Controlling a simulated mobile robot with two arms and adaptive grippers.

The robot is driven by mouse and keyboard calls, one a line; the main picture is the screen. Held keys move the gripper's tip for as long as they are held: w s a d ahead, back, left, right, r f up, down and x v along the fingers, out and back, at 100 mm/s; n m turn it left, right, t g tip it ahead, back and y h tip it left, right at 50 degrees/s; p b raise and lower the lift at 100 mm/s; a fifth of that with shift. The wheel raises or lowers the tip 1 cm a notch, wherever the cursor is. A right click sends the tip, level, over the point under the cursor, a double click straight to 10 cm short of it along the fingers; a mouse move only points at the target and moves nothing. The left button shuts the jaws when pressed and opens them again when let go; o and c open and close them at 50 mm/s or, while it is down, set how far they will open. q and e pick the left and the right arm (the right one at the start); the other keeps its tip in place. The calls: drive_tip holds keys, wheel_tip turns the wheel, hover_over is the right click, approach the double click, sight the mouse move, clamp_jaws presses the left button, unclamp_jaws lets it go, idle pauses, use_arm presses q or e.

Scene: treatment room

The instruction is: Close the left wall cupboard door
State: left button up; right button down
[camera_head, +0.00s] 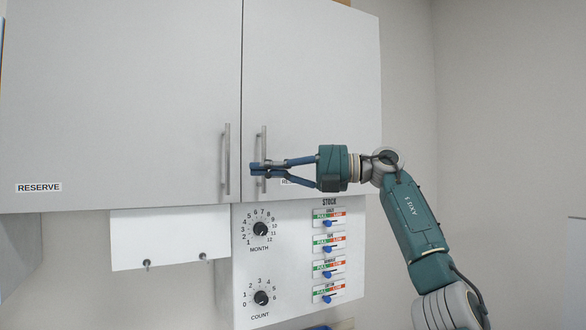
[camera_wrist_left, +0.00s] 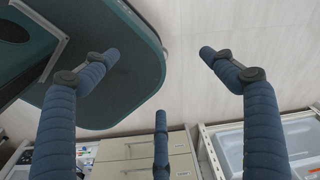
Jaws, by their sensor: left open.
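The left wall cupboard door (camera_head: 120,100) is a large pale grey panel labelled RESERVE, with a vertical bar handle (camera_head: 226,160) near its right edge. It looks flush with the right door (camera_head: 320,75), with only a thin seam between them. My right gripper (camera_head: 254,169) comes in from the right, its blue fingertips together in front of the right door's handle (camera_head: 262,142). Whether it touches that handle, I cannot tell. It partly hides that handle and the right door's label. My left gripper (camera_wrist_left: 160,70) shows in the left wrist view, fingers spread and empty.
Below the doors, a white panel (camera_head: 170,238) and a STOCK board (camera_head: 290,285) with dials and sliders hang on the wall. The left wrist view shows a drawer unit (camera_wrist_left: 140,150), a clear bin (camera_wrist_left: 290,145) and a dark rounded surface (camera_wrist_left: 120,80). Bare wall (camera_head: 510,110) lies right.

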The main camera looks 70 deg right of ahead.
use_arm(q)
wheel_tip(320, 180, up, 8)
drive_tip(key=p, duration=0.7)
drive_tip(key=shift+s+f, duration=0.15)
drive_tip(key=shift+s, duration=0.15)
use_arm(e)
drive_tip(key=s+d, duration=0.2)
drive_tip(key=d, duration=0.7)
drive_tip(key=shift+s+d, duration=0.25)
drive_tip(key=shift+d, duration=0.15)
use_arm(q)
drive_tip(key=shift+w+a, duration=0.1)
use_arm(e)
drive_tip(key=shift+f, duration=0.1)
